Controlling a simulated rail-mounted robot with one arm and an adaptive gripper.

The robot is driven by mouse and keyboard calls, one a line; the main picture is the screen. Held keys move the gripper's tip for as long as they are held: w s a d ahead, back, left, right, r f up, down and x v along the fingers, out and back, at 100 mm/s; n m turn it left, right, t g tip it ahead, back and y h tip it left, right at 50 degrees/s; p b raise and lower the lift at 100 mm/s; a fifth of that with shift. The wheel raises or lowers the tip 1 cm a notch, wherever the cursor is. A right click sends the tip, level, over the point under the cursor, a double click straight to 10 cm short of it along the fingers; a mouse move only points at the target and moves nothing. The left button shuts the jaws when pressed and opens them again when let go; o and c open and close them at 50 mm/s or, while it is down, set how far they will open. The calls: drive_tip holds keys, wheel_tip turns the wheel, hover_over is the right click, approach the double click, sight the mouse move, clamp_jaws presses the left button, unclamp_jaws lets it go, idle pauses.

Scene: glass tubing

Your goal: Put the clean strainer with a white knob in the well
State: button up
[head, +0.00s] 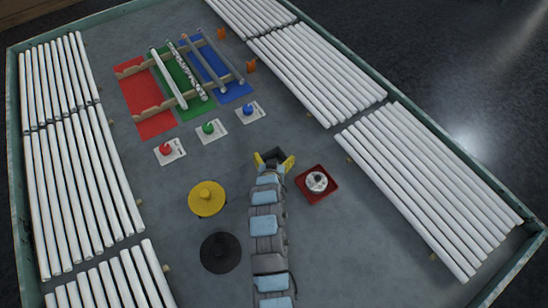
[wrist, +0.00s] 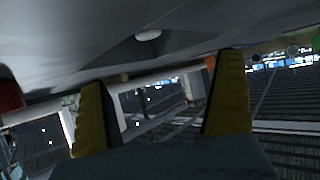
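My gripper (head: 273,160) is open near the middle of the table, its yellow fingers spread. They stand apart in the wrist view (wrist: 160,105), with nothing clearly held between them. Three round knobbed pieces are near my arm: a yellow one (head: 207,198) and a black one (head: 220,252) to its left, and a pale one with a dark centre in a red square tray (head: 301,181) to its right. A small pale round shape (wrist: 147,34) shows against a dark patch in the wrist view; I cannot tell what it is. I cannot clearly make out a white-knobbed strainer or the well.
Red (head: 152,124), green (head: 189,103) and blue (head: 233,93) mats lie beyond my gripper, with tubes on wooden racks. Small cards with red, green and blue knobs lie before them. Rows of white tubes line both sides. The table has a raised rim (head: 398,98).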

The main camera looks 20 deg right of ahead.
drive_tip(key=shift+f, duration=0.1)
drive_tip(key=shift+s+a+r+p, duration=0.1)
drive_tip(key=shift+s+r+p, duration=0.1)
drive_tip(key=shift+r+p, duration=0.45)
drive_tip(key=v, duration=1.1)
drive_tip(key=shift+s+r, duration=0.2)
